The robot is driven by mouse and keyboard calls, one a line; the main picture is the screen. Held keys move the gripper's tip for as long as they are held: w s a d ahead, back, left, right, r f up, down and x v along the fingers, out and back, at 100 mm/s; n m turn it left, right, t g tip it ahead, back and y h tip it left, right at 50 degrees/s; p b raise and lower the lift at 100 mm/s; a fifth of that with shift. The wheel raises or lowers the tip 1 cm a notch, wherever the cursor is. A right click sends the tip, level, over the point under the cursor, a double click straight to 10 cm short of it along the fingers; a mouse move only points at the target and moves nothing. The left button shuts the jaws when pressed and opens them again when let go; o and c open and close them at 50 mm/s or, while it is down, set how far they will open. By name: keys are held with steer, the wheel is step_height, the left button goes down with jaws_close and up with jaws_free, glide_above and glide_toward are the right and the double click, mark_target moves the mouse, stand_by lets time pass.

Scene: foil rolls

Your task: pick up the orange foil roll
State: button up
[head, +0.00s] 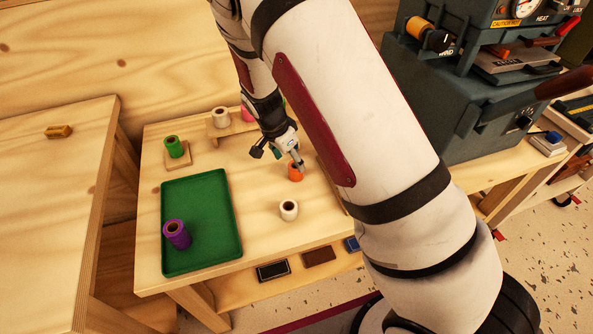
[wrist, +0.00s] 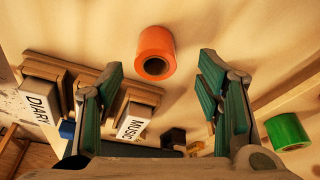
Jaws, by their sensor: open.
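The orange foil roll (head: 296,174) stands upright on the light wood table, right of the green tray. In the wrist view the orange roll (wrist: 155,58) shows its dark core, between and just beyond the fingertips. My gripper (head: 297,163) is right at the orange roll in the head view and partly covers it. In the wrist view my gripper (wrist: 161,72) is open, its two green-padded fingers spread wide with nothing between them. I cannot tell whether a finger touches the roll.
A white roll (head: 288,209) stands in front of the orange one. A purple roll (head: 176,235) is on the green tray (head: 208,190). A green roll (head: 174,146), another white roll (head: 221,117) and a pink roll (head: 247,114) stand behind. Labelled blocks (wrist: 134,121) show in the wrist view.

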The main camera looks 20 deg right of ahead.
mark_target(295, 175)
steer(key=x, duration=0.4)
steer(key=shift+s+d+f, duration=0.2)
steer(key=shift+d+f, duration=0.05)
steer(key=shift+f, duration=0.05)
steer(key=shift+w+d+f, duration=0.1)
steer(key=shift+d+f, duration=0.05)
steer(key=shift+f, duration=0.3)
steer(key=c, duration=1.3)
